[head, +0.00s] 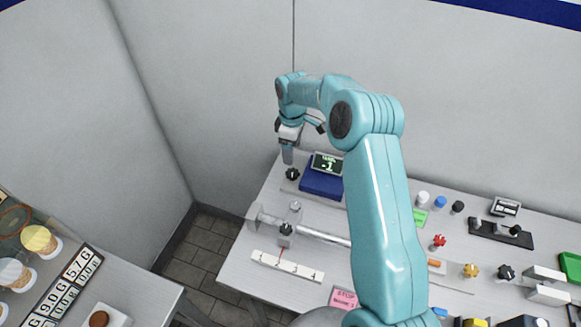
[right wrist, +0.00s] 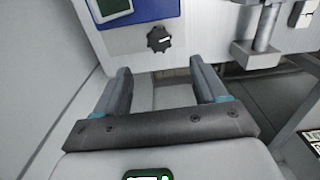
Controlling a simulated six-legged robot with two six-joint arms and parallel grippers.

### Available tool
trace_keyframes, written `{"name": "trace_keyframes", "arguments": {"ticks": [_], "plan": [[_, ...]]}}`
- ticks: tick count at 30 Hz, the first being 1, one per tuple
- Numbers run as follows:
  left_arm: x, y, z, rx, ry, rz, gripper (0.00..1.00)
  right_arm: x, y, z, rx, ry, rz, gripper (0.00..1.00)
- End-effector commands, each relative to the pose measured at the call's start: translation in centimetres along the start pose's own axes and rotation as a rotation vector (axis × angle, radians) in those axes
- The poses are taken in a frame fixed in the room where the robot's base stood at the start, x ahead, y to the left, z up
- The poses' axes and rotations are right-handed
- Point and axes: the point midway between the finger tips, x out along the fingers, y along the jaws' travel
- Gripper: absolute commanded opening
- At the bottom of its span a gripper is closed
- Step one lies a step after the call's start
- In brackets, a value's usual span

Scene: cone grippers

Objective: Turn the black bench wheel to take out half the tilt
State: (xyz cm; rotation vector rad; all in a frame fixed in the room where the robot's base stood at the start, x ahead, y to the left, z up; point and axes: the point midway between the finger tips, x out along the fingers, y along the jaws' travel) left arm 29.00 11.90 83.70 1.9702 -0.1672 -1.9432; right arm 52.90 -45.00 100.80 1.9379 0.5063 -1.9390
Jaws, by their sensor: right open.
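The black bench wheel (head: 292,174) is a small lobed knob at the back left corner of the bench, beside a blue box (head: 322,184) with a lit display (head: 327,163) that reads about -1. My right gripper (head: 288,156) points down just above the wheel and partly overlaps it in the head view. In the right wrist view the wheel (right wrist: 159,39) shows a white mark and lies beyond the open, empty fingers (right wrist: 160,70), roughly centred between them. The fingers look apart from it. My left gripper is not in view.
A metal rod (head: 320,236) on a stand and a white scale bar (head: 287,266) lie in front. A side table with cups (head: 40,240) stands left. Walls close in behind.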

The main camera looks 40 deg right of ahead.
Motion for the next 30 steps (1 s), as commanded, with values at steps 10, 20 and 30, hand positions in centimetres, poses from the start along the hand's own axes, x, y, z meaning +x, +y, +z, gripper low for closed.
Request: {"name": "trace_keyframes", "arguments": {"ticks": [10,20,30], "plan": [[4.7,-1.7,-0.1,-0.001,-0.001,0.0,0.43,8.3,0.2,-0.2,-0.002,0.0,0.002,0.71],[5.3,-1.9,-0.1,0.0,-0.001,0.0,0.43,9.9,0.4,-0.4,-0.003,0.001,0.004,0.71],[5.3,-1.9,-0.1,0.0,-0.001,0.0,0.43,9.9,0.4,-0.4,-0.003,0.001,0.003,0.19]]}}
